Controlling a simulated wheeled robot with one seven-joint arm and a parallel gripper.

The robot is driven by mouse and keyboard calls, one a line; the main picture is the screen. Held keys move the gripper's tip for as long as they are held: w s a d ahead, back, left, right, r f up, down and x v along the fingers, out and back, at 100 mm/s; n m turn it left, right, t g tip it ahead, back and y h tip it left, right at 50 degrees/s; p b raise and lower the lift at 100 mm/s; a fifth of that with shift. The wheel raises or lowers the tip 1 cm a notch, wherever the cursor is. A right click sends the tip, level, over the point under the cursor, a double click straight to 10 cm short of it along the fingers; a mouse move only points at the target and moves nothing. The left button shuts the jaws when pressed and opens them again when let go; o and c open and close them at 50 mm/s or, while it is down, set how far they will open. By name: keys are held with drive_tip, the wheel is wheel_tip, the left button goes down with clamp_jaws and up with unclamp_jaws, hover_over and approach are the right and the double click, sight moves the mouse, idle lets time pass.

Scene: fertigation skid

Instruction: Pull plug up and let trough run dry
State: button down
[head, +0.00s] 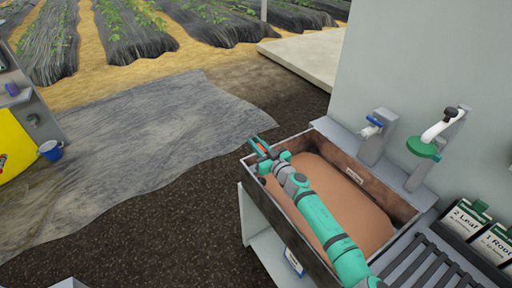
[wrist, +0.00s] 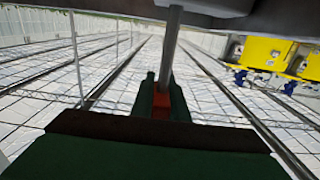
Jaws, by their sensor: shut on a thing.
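The trough (head: 385,190) stands at the lower right in the head view, with brown, murky liquid (head: 368,213) in it. My arm reaches across it. My gripper (head: 263,147) is at the trough's far left corner, at about rim height or above. In the wrist view my gripper (wrist: 160,105) has its dark green fingers shut on a small red piece, which I take for the plug's grip (wrist: 160,104). A grey rod (wrist: 172,50) runs from there to the top of the picture. The plug's lower end and the drain are hidden.
A blue-handled tap (head: 372,127) and a white spout with a green collar (head: 424,148) stand behind the trough. A slatted rack (head: 432,262) and labelled containers (head: 468,218) are at right. The ground left of the trough is clear.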

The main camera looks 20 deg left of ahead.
drive_tip(key=shift+r, duration=1.3)
drive_tip(key=c, duration=1.7)
unclamp_jaws()
drive_tip(key=shift+a, duration=0.1)
drive_tip(key=v, duration=1)
drive_tip(key=shift+s+d, duration=0.25)
drive_tip(key=shift+d, duration=0.05)
